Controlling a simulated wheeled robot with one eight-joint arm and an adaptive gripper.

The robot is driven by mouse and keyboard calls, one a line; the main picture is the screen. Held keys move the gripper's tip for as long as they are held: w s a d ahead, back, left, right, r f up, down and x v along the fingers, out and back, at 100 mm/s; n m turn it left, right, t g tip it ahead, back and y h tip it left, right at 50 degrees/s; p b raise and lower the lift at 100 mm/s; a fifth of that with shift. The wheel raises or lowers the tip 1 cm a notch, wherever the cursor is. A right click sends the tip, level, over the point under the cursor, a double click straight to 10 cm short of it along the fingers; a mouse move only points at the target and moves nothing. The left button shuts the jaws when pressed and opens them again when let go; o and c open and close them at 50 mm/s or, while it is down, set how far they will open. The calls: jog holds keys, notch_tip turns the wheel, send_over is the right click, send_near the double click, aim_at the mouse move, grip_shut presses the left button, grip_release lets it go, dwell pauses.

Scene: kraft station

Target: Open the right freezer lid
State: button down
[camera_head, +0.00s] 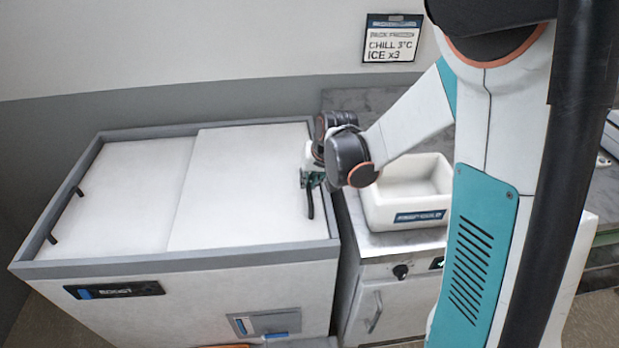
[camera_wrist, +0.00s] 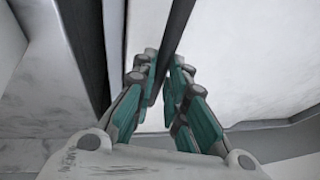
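The white chest freezer (camera_head: 290,258) stands at the left with two flat white lids. The right freezer lid (camera_head: 245,190) lies flat, its right edge by the freezer's right rim. Its dark bar handle (camera_head: 310,204) is near that edge and also shows in the wrist view (camera_wrist: 178,28). The left lid (camera_head: 130,185) has a dark handle at its left edge. My gripper (camera_head: 308,181) is at the right lid's handle. In the wrist view my gripper's teal fingers (camera_wrist: 163,75) lie close on both sides of the bar and appear closed on it. The exact contact is partly hidden.
A white bin (camera_head: 408,217) stands on the grey counter (camera_head: 360,104) right of the freezer, beneath my forearm. A sign (camera_head: 391,45) hangs on the wall behind. The freezer's grey rim (camera_head: 190,262) stands around the lids. The lid tops are clear.

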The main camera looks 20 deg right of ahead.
send_over(221, 201)
dwell(0.5)
jog(key=c, duration=1.6)
grip_release()
jog(key=v, duration=1.2)
jog(key=shift+d, duration=0.1)
